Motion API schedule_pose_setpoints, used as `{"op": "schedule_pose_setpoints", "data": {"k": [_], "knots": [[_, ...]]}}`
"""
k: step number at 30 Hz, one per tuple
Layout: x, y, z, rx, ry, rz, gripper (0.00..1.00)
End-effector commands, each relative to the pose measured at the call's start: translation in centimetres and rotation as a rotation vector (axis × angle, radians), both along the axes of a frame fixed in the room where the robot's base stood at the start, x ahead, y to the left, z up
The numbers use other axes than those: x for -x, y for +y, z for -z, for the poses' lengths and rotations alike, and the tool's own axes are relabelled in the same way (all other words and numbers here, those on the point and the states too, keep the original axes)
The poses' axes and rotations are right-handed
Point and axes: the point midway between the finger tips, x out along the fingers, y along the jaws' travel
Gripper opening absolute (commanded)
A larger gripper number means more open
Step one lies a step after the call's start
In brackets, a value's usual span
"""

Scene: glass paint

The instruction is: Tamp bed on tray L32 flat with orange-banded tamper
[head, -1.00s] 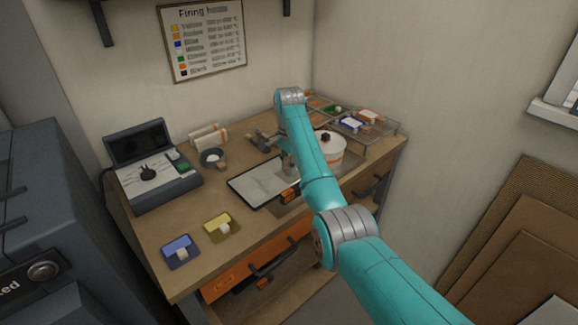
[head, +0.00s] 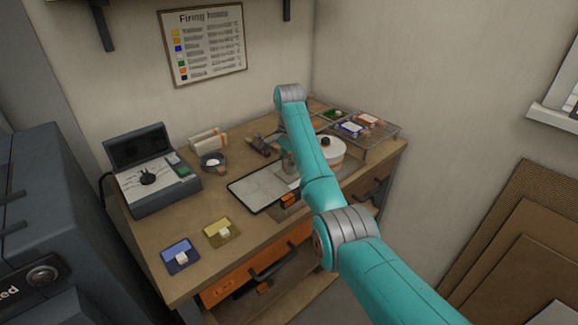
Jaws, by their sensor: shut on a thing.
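A dark-edged flat tray (head: 246,197) with a pale grey-white bed lies in the middle of the bench; its right part is behind my arm, and no L32 label is readable. My teal arm reaches over the bench and hides its own end, so my gripper is not visible. No orange-banded tamper can be made out. A small orange piece (head: 289,200) shows at the tray's front right, beside my arm; I cannot tell what it is.
A console (head: 155,180) stands left. Yellow (head: 218,233) and blue (head: 181,256) cards lie in front.

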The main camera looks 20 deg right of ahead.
Motion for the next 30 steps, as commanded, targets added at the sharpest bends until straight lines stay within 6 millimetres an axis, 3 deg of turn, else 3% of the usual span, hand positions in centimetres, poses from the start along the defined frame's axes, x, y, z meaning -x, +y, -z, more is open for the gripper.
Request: {"op": "schedule_pose_setpoints", "data": {"k": [15,25,30], "knots": [[0.0,0.0,-2.9,0.0,-0.001,0.0,0.0],[0.0,0.1,-3.0,0.0,-0.001,0.0,0.0],[-0.1,1.3,-3.3,0.001,-0.001,-0.003,0.0]]}}
